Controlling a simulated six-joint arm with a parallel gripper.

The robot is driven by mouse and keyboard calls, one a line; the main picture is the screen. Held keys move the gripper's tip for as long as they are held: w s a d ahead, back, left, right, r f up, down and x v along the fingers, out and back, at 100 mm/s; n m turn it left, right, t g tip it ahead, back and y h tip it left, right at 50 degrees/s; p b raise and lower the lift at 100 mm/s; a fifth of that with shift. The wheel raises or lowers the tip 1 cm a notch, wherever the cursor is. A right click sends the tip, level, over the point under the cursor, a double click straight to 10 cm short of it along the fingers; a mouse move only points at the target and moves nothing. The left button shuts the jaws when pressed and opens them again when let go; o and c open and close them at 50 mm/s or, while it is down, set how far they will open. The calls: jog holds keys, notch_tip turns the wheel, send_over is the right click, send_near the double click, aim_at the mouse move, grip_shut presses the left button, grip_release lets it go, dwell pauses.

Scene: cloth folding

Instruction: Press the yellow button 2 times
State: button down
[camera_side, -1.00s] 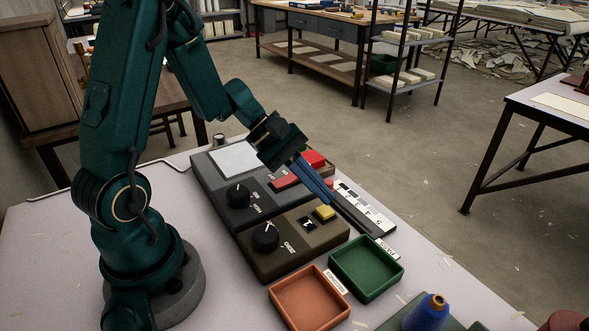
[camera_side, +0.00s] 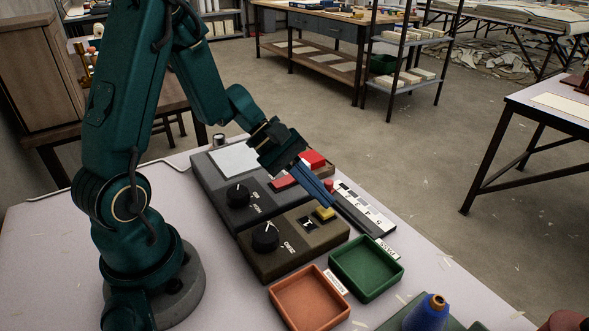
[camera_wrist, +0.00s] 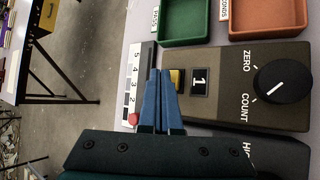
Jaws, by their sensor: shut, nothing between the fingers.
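The yellow button (camera_side: 325,214) sits on a dark counter box (camera_side: 290,258) with a black dial (camera_side: 265,236) and a small display (camera_side: 307,224). The display reads 1 in the wrist view (camera_wrist: 199,81). My gripper (camera_side: 333,205) is shut and empty, its blue fingers slanting down with the tips close by the button. In the wrist view, the fingertips (camera_wrist: 160,73) lie just left of the yellow button (camera_wrist: 177,78) and overlap its edge. I cannot tell whether they touch it.
A second grey box with a dial (camera_side: 238,195) and red button (camera_side: 284,182) adjoins the counter. A numbered strip (camera_side: 362,208) lies beside the boxes. A green tray (camera_side: 396,267) and an orange tray (camera_side: 336,310) stand in front. A blue spool (camera_side: 428,312) stands at the near edge.

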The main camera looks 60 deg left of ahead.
aim_at(319, 208)
jog(key=shift+f, duration=0.45)
dwell(0.4)
jog(key=shift+r, duration=0.95)
jog(key=shift+r, duration=2.5)
jog(key=shift+d, duration=0.1)
